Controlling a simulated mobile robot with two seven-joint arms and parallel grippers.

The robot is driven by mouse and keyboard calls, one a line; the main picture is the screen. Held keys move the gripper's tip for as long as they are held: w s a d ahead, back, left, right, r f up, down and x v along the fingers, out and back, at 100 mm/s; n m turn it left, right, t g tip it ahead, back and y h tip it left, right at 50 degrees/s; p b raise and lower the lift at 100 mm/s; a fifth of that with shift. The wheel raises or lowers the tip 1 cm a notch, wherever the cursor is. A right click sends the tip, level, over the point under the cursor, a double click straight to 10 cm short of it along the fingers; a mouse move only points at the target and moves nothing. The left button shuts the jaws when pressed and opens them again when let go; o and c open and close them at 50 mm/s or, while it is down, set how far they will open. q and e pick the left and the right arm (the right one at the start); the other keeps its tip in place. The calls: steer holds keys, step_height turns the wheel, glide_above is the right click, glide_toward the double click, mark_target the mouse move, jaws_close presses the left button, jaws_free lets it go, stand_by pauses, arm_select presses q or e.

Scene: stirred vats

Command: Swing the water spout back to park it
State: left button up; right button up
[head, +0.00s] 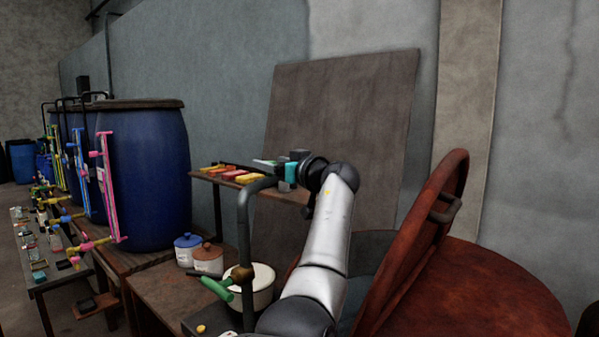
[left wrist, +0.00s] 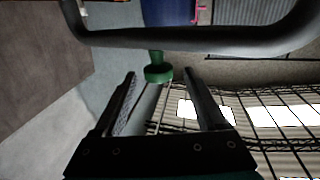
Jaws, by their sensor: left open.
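The water spout (head: 244,230) is a grey pipe. In the head view it rises beside the pots and bends over at its top toward my left gripper (head: 277,172). A brass fitting and a green handle (head: 217,289) sit low on it. In the left wrist view a grey curved pipe (left wrist: 200,40) crosses the top. A green knob (left wrist: 158,73) shows between the tips of my left gripper (left wrist: 160,85). The fingers stand apart on either side of it, and I cannot tell if they touch it. The spout's far end is hidden by my gripper. My right gripper is not in view.
A rust-red vat (head: 490,290) with a tilted red lid (head: 415,245) stands at right. A shelf (head: 225,181) with coloured items lies behind my gripper. Lidded pots (head: 208,261) and a cream pot (head: 262,290) stand near the pipe. Blue vats (head: 150,180) stand at left.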

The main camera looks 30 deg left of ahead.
arm_select(q)
steer(key=v, duration=1)
steer(key=shift+b, duration=0.3)
